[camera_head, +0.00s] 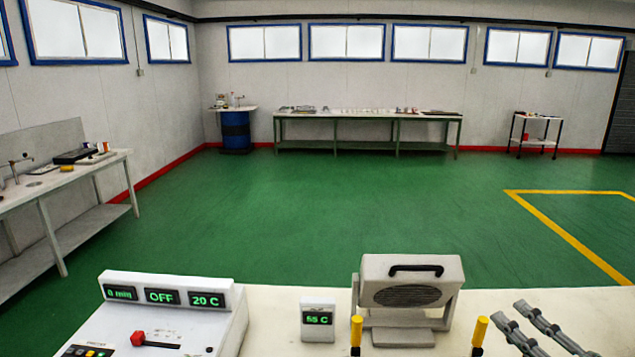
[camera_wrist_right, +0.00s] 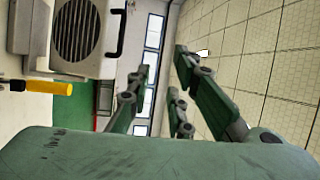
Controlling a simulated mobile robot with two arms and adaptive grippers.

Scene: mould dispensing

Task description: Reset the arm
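My right gripper (camera_head: 509,312) shows at the lower right of the head view, above the near pale table. In the right wrist view its fingers (camera_wrist_right: 157,85) stand apart with nothing between them. My left gripper is in neither view.
On the near table (camera_head: 275,300) stand a white control panel (camera_head: 170,312) reading OFF and 20 C, a small 55 C display (camera_head: 318,320), a grey heater-like unit (camera_head: 408,290) and two yellow-tipped handles (camera_head: 357,330) (camera_head: 479,330). The green floor beyond is clear.

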